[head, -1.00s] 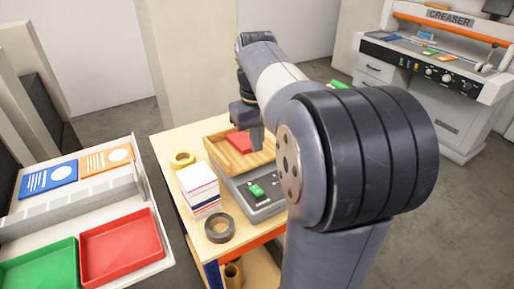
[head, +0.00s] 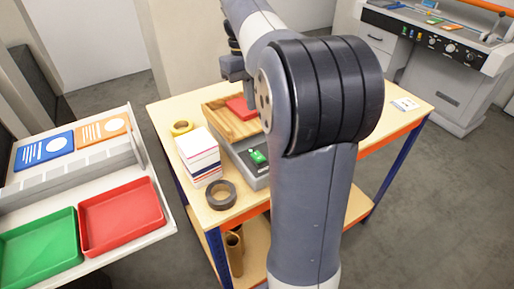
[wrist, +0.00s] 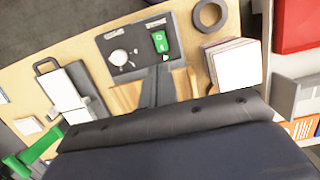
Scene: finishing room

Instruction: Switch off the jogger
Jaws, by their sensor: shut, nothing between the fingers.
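The jogger is a grey machine (head: 240,151) on the wooden table, with a slanted wooden tray (head: 217,116) behind its panel and a red piece (head: 240,108) in the tray. A green switch (head: 258,157) sits on the panel; the wrist view shows this green switch (wrist: 160,42) beside a pale round knob (wrist: 118,57). Its exact setting is too small to read. My gripper (head: 248,112) is shut and empty, above the tray. In the wrist view its dark fingers (wrist: 158,80) point toward the panel, apart from the switch. My arm hides the jogger's right side.
Red (head: 121,216) and green (head: 40,248) trays lie at left. A creaser (head: 440,45) stands at back right.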

